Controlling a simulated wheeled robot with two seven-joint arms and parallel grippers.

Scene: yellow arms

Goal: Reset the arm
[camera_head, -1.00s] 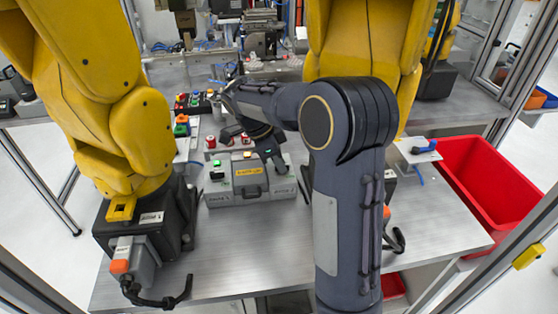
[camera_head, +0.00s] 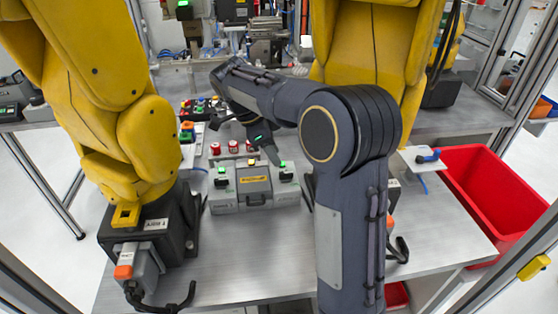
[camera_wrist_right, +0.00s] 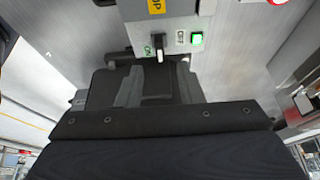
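My right arm comes up from the bottom of the head view and bends left over the table. My right gripper (camera_head: 262,143) is dark and hangs just above and behind a grey control box (camera_head: 227,203). Its fingers are partly hidden by my forearm, so their opening is unclear. The box has lit green buttons, a black handle and a yellow label. In the right wrist view, the box's switch panel (camera_wrist_right: 172,42) shows a black switch and a lit green button (camera_wrist_right: 197,38) beyond the dark gripper body. No object shows in the gripper. My left gripper is out of view.
Yellow robot arms stand left (camera_head: 130,150) and behind right (camera_head: 365,45) of my arm. Several red buttons (camera_head: 233,147) stand behind the box. A red bin (camera_head: 480,190) is at the right. The metal table's front (camera_head: 240,265) is mostly clear.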

